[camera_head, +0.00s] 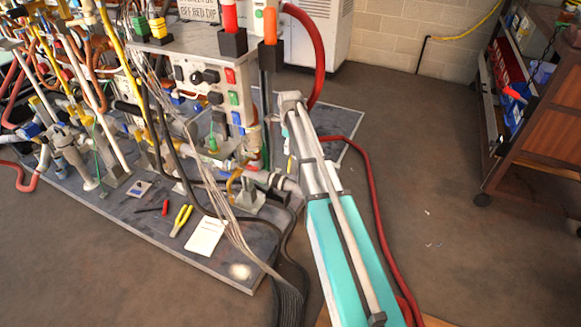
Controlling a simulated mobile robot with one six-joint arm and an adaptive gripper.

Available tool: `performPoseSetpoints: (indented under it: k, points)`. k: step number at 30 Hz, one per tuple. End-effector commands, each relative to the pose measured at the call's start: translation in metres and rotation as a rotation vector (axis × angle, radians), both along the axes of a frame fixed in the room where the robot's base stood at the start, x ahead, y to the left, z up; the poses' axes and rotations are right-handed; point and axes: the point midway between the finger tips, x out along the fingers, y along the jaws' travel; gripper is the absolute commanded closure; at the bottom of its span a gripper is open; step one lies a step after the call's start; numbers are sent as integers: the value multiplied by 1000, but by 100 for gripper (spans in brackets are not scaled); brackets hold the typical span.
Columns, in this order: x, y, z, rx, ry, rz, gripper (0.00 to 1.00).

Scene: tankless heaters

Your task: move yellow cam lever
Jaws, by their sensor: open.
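A small curved yellow lever (233,182), which looks like the cam lever, sits on a pipe fitting at the lower right of the control box. My arm reaches up from the bottom right and bends down towards this fitting. My dark gripper (260,182) is open just right of the yellow lever, low over the bench. The gripper is small and partly lost among pipes and cables, so I cannot tell whether it touches the lever.
A control box (212,80) stands behind the lever. Grey cables (230,225) hang in front. Yellow pliers (181,219) and a white paper (206,236) lie on the grey platform (160,240). A red hose (372,215) runs right of my arm.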

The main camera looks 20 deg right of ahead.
Motion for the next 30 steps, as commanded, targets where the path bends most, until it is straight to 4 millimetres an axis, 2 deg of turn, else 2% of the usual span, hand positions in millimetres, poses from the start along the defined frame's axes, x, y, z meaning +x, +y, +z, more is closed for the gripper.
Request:
performPoseSetpoints:
  k: [1, 30]
  points:
    - [0, 0, -8, 0, 0, 0, 34]
    - [0, 0, -77, 0, 0, 0, 34]
